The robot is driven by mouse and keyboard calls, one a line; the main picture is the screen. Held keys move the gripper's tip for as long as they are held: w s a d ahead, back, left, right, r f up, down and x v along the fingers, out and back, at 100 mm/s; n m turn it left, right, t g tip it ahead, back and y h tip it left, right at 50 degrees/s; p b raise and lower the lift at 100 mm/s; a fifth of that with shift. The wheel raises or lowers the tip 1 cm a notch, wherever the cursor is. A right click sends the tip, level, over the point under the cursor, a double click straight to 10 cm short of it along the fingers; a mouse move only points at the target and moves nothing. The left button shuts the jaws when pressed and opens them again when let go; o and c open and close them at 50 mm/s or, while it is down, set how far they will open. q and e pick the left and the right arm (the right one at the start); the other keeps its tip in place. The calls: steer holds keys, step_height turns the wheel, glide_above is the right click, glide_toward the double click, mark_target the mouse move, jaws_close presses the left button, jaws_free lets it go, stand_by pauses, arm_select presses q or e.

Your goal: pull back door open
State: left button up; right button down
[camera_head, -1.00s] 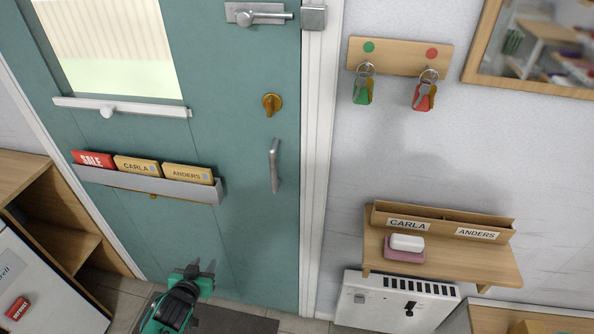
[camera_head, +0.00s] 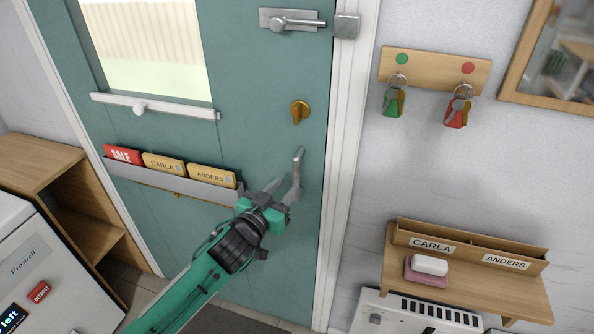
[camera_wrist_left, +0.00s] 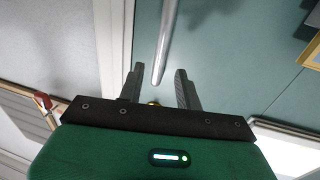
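The teal back door (camera_head: 235,115) looks shut in its white frame (camera_head: 352,130). Its upright metal handle (camera_head: 298,172) is on the right side of the door. My left gripper (camera_head: 281,192) is open at the handle's lower end. In the left wrist view the handle (camera_wrist_left: 163,45) reaches down between the two spread fingertips (camera_wrist_left: 159,82), and neither finger visibly grips it. A brass lock knob (camera_head: 299,112) sits above the handle. My right gripper is not in view.
A letter holder (camera_head: 150,180) on the door is left of my gripper. Two key sets hang on a wall rack (camera_head: 430,72). A wooden shelf (camera_head: 480,285) juts out at right. A white appliance (camera_head: 40,265) and wooden cabinet (camera_head: 85,225) stand at left.

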mark_target(295, 176)
arm_select(q)
steer(key=p+x, duration=0.1)
steer(key=x, duration=0.6)
steer(key=shift+f, duration=0.1)
steer(key=shift+s, duration=0.1)
jaws_close()
